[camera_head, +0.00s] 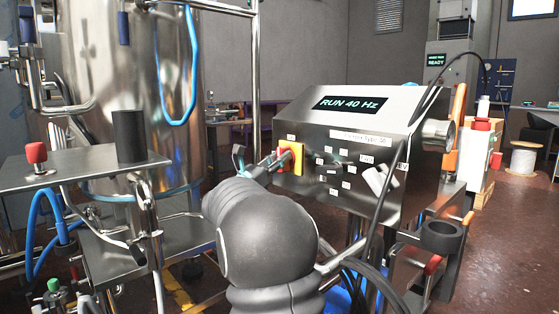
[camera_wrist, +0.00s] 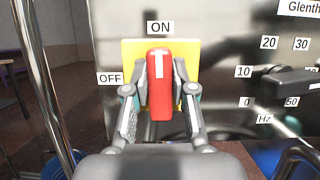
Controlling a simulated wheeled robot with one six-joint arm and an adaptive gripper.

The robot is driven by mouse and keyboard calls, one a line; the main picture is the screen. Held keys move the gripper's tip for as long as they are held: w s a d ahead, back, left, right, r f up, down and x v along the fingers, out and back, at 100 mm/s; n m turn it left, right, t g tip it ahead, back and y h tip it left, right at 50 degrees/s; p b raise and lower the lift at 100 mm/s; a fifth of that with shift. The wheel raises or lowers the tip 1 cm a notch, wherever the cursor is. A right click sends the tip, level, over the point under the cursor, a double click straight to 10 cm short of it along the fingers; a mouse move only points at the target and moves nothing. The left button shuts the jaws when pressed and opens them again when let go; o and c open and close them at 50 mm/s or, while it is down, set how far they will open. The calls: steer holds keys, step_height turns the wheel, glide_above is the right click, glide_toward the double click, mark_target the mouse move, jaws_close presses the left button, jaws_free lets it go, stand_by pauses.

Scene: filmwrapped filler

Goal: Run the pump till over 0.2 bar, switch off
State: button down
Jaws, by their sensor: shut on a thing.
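A steel control box (camera_head: 320,123) has a dark display (camera_head: 350,103) reading "RUN 40 Hz". On its front is a red rotary switch (camera_wrist: 159,85) on a yellow plate (camera_wrist: 185,50), also visible in the head view (camera_head: 284,160). The switch handle stands upright, with its white mark towards the ON label (camera_wrist: 159,28); the OFF label (camera_wrist: 110,78) is to its left. My gripper (camera_wrist: 159,95) is shut on the red handle, a finger on each side. A dark knob (camera_wrist: 285,83) sits among Hz labels to the right. I see no pressure reading.
A large steel tank (camera_head: 95,90) and a steel shelf (camera_head: 75,165) with a black cylinder (camera_head: 129,135) and a red knob (camera_head: 36,152) stand left. A black cable (camera_head: 383,190) hangs before the box's right side. A cabinet sign (camera_head: 436,60) reads "READY".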

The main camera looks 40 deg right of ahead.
steer(key=n+t+b, duration=0.1)
steer(key=n+b, duration=0.1)
steer(key=shift+f+n+t, duration=0.15)
steer(key=shift+n+t, duration=0.15)
steer(key=n+t+b, duration=0.1)
steer(key=n, duration=0.2)
steer(key=shift+w+n+t+y, duration=0.1)
steer(key=shift+n+t+y, duration=0.3)
steer(key=n+t+y, duration=0.1)
steer(key=n+t, duration=0.1)
steer(key=n, duration=0.3)
steer(key=shift+w, duration=0.1)
steer(key=n+p, duration=0.1)
steer(key=n+y, duration=0.1)
steer(key=n, duration=0.1)
steer(key=shift+r+t+y+p, duration=0.2)
steer(key=shift+t+y+p, duration=0.1)
steer(key=shift+p, duration=0.1)
steer(key=n+y+p, duration=0.2)
steer(key=n+p, duration=0.2)
steer(key=n, duration=0.1)
steer(key=shift+w+p, duration=0.1)
steer(key=shift+p, duration=0.3)
steer(key=shift+f+n+y+p, duration=0.1)
steer(key=shift+n+y+p, duration=0.2)
steer(key=shift+n+p, duration=0.75)
steer(key=shift+f+n+p, duration=0.2)
steer(key=shift+n+p, duration=0.05)
steer(key=shift+p, duration=0.45)
steer(key=shift+f, duration=0.1)
